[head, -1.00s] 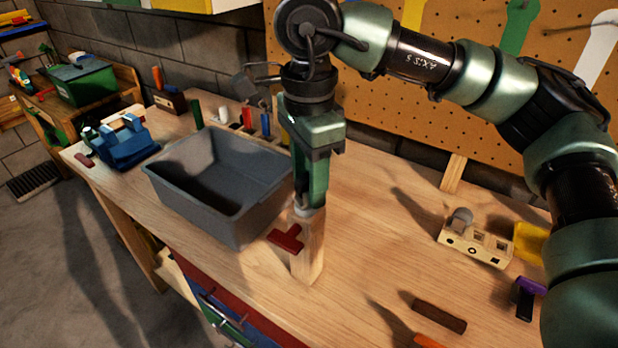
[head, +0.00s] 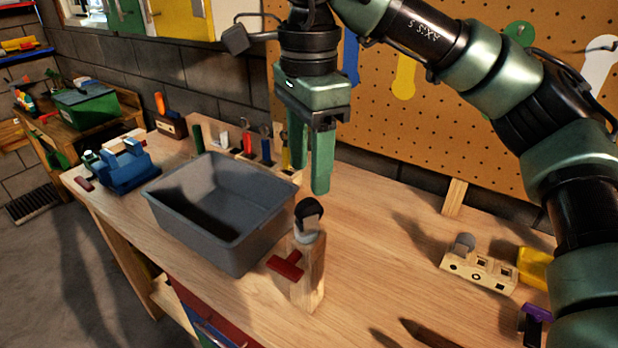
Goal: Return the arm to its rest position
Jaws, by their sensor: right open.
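My right gripper (head: 309,188) hangs pointing down above the workbench (head: 380,262), behind and above a wooden post. Its two green fingers are apart with nothing between them. My right arm reaches in from the right edge and arches over the bench. The wooden post (head: 309,270) stands upright with a red handle (head: 286,264) at its side and a dark, hooked piece with a pale base (head: 308,215) on top. The gripper is clear of it. My left gripper is not in view.
A grey bin (head: 215,255) stands left of the post. Behind it is a row of coloured tools (head: 248,143). A blue vise-like object (head: 128,168) sits at the bench's left end. A block with cutouts (head: 478,268) lies to the right. A pegboard (head: 420,130) rises behind.

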